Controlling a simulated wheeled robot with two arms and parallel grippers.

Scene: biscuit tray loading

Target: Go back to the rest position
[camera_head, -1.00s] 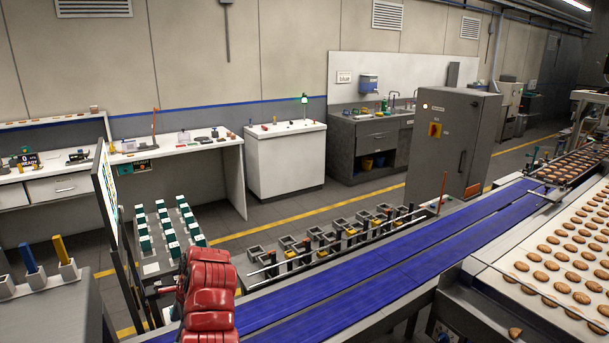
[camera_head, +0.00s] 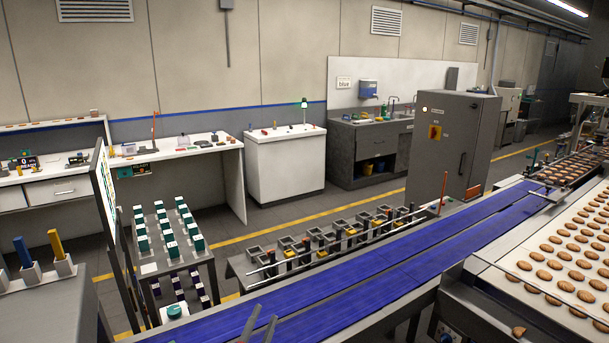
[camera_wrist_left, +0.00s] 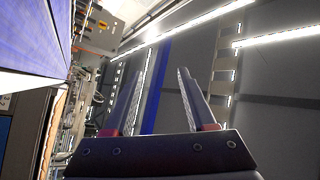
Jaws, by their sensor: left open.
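My left gripper (camera_head: 258,328) shows only as two dark fingertips at the bottom edge of the head view, in front of the blue conveyor belt (camera_head: 400,250). In the left wrist view the gripper (camera_wrist_left: 165,75) has its two fingers spread apart with nothing between them. Beyond the fingers are grey wall panels and light strips, seen tilted. My right gripper is in neither view.
A white tray surface with rows of biscuits (camera_head: 553,264) lies right of the belt. A rack of grey cups (camera_head: 340,228) stands behind it. A grey cabinet (camera_head: 455,140) stands behind.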

